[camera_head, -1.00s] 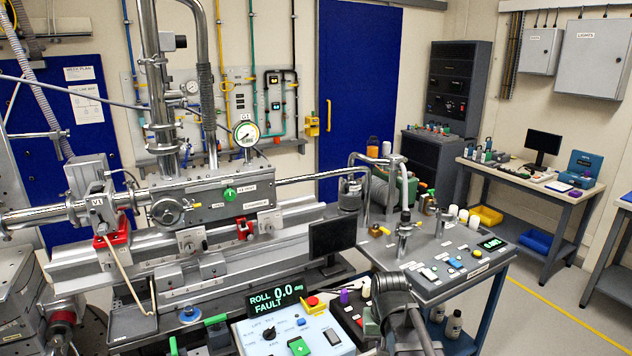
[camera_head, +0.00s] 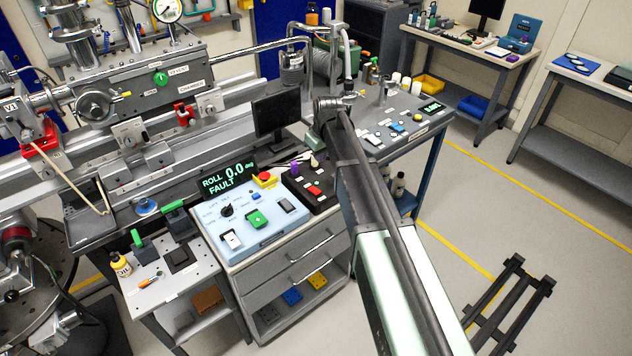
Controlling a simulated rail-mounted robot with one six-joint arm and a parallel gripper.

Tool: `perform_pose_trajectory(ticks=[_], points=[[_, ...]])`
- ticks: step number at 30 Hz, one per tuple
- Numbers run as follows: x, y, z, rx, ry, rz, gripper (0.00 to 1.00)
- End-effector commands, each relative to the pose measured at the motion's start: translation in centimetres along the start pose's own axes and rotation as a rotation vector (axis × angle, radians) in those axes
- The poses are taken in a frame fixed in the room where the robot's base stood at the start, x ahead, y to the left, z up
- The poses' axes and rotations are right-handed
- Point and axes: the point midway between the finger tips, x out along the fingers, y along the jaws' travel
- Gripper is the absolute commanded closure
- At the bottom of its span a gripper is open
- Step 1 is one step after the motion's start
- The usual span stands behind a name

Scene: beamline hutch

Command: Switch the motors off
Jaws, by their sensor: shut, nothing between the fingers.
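A pale blue control box (camera_head: 262,238) stands on a grey cabinet in the middle. Its display (camera_head: 228,178) reads "ROLL 0.0 deg FAULT". My arm reaches in from the lower right, ending right of the box. My gripper's fingers are not distinguishable there.
A monitor (camera_head: 276,112) stands behind. A small side table (camera_head: 150,290) holds a bottle and tools. Floor is clear at right, except a dark frame (camera_head: 508,305).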

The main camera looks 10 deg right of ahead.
Motion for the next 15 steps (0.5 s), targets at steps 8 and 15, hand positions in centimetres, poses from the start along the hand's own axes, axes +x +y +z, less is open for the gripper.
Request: perform_pose_trajectory(ticks=[8, 15], points=[[2.4, -0.1, 0.2, 0.003, -0.001, 0.0, 1.0], [7.7, -0.1, 0.3, 0.004, -0.002, 0.0, 1.0]])
